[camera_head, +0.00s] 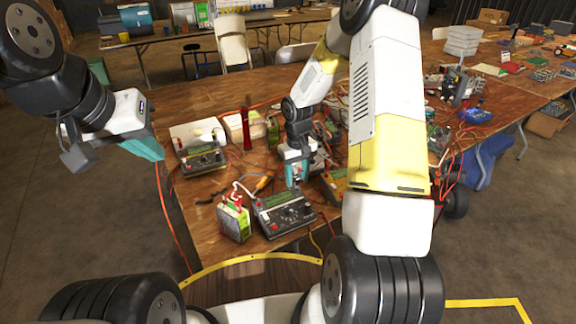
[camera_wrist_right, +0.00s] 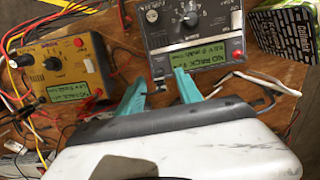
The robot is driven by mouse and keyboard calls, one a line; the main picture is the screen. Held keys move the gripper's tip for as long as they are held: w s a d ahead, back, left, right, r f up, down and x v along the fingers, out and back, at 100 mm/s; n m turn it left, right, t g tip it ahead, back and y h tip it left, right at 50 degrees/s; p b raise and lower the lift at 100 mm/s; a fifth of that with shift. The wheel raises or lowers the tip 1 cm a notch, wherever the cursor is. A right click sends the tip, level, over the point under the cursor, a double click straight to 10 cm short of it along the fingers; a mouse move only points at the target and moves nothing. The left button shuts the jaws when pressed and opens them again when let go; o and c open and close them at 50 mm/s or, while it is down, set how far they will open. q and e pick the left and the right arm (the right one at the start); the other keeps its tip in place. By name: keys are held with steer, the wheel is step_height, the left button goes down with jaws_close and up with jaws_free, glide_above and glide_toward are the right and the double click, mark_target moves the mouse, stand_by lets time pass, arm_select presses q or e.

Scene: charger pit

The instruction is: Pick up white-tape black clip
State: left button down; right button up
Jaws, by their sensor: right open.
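I cannot pick out a white-taped black clip for certain. Small black pieces (camera_head: 211,197) lie on the table left of the green-and-white box. In the right wrist view a black lead end (camera_wrist_right: 262,104) lies near a white cable, beyond the right fingertip. My right gripper (camera_wrist_right: 160,76) has its two teal fingers apart with nothing between them.
A dark charger (camera_head: 285,213) and a green-and-white box (camera_head: 234,220) stand at the table's front. A yellow meter (camera_wrist_right: 62,70) sits left in the wrist view. Another meter (camera_head: 202,158) sits back left. Red and white cables cross the surface. Bare wood (camera_head: 185,215) shows at front left.

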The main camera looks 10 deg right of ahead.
mark_target(297, 177)
steer(key=shift+c, duration=0.4)
jaws_close()
steer(key=shift+r, duration=0.4)
steer(key=r, duration=0.3)
steer(key=shift+s, duration=0.2)
steer(key=s+a+r, duration=0.1)
steer(key=s+a, duration=0.1)
steer(key=s, duration=1.3)
steer(key=shift+s+a, duration=0.2)
steer(key=shift+a, duration=0.15)
